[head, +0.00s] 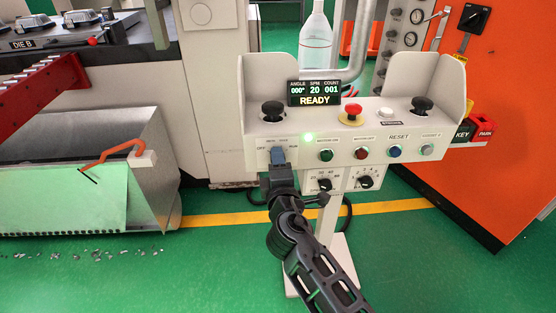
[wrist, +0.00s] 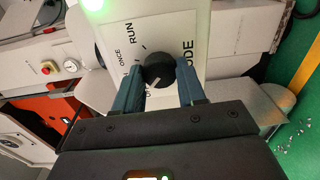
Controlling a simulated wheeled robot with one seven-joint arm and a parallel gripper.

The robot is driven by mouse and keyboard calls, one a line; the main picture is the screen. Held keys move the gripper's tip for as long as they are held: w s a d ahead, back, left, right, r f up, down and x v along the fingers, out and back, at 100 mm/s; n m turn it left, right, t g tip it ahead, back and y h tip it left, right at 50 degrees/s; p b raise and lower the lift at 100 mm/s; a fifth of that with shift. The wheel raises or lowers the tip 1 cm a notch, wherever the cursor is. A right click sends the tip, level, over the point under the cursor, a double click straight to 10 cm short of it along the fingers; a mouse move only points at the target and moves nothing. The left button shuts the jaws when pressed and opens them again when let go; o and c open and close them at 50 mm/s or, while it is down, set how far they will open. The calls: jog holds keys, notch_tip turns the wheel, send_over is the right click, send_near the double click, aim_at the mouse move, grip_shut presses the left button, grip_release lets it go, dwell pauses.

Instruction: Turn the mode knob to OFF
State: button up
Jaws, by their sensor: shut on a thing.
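The mode knob (wrist: 158,70) is a round black knob on a white plate of the control stand, with RUN, ONCE and MODE lettering around it. My gripper (wrist: 161,82) has its two blue-green fingers shut on the knob, one on each side. A pale mark on the knob points toward the lower left of the wrist view. The lettering there is partly hidden by the left finger. In the head view my gripper (head: 278,156) covers the knob; OFF shows to its left and RUN to its right.
The control panel (head: 352,149) carries a red stop button (head: 352,114), two black buttons and a row of coloured buttons. Two smaller dials (head: 325,184) sit below. The display (head: 314,93) reads READY. A clear bottle (head: 315,42) stands behind.

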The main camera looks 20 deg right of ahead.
jog(key=shift+a+f+n+p, duration=0.1)
jog(key=shift+n+p, duration=0.25)
jog(key=shift+n, duration=0.85)
jog(key=o, duration=1.1)
jog(key=shift+c, duration=0.2)
jog(key=v, duration=0.7)
jog(key=shift+s, duration=0.35)
jog(key=shift+a, duration=0.1)
